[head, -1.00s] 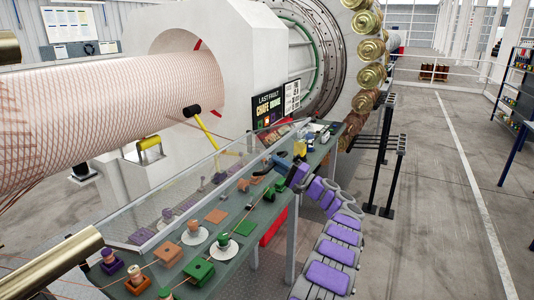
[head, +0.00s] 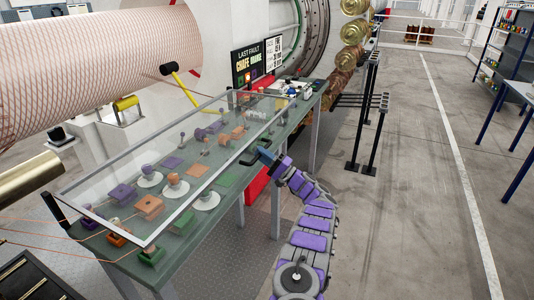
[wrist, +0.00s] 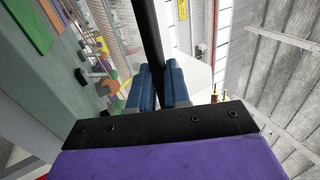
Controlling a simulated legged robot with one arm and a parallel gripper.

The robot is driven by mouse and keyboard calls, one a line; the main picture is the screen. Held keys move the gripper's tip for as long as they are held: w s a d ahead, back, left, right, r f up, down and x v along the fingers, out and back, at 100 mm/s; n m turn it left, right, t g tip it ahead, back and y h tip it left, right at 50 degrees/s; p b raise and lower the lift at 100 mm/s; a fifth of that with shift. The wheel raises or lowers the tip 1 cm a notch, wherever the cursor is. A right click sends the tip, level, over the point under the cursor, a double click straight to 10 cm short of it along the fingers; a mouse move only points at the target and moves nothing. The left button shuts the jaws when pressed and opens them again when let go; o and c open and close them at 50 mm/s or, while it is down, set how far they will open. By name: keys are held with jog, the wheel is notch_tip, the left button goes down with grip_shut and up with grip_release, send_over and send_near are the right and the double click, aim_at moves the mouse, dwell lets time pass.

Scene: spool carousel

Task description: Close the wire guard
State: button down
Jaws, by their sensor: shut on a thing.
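The wire guard (head: 158,234) is a clear panel in a pale frame. In the head view it lies low and nearly flat over the green bench (head: 205,248), covering the spools and coloured blocks. I cannot tell whether its front edge touches the bench or hangs just above. A black handle (head: 249,159) sticks out at its front edge. My gripper (head: 265,154) is at this handle, on the bench's front side. In the wrist view my gripper's blue fingers (wrist: 158,82) are shut on the black handle bar (wrist: 149,30).
A yellow hammer-like lever (head: 184,86) stands behind the guard. The large wire-wrapped cylinder (head: 90,60) lies behind the bench. Dark stands (head: 365,115) rise beyond the bench's far end. The floor on the right (head: 410,200) is open up to a blue-legged table (head: 515,95).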

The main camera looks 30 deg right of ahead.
jog(key=shift+w+a, duration=0.3)
jog(key=shift+a, duration=0.3)
jog(key=c, duration=1.1)
grip_release()
jog(key=shift+w+a+f, duration=0.1)
jog(key=shift+w+f, duration=0.1)
jog(key=p+v, duration=0.2)
jog(key=v, duration=1.6)
jog(key=shift+w+d+r+p, duration=0.1)
jog(key=shift+w+d+p, duration=0.1)
jog(key=shift+p, duration=0.1)
jog(key=shift+d, duration=0.2)
jog(key=shift+s, duration=0.1)
